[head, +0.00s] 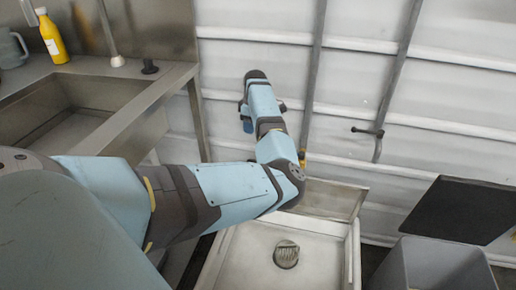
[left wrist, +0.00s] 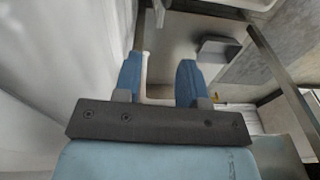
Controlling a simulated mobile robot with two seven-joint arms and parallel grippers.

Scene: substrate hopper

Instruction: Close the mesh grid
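A pale, open-topped hopper (head: 233,256) stands at the bottom centre of the head view, with a round, ribbed grey fitting (head: 286,254) on its floor. A flat, pale panel (head: 338,198) stands raised at its back edge; I cannot tell whether this is the mesh grid, and no mesh is clear. My left arm crosses in front of the hopper's back left. My left gripper (head: 249,118) is beyond the hopper, near the white wall. In the left wrist view its two blue fingers (left wrist: 160,75) are apart with nothing held between them. My right gripper is out of view.
A steel sink counter (head: 112,68) is at the left, with a yellow bottle (head: 52,38) and a grey jug (head: 11,48). A grey bin (head: 435,264) and a dark panel (head: 452,210) are at the right. Metal wall bars (head: 312,80) run behind the gripper.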

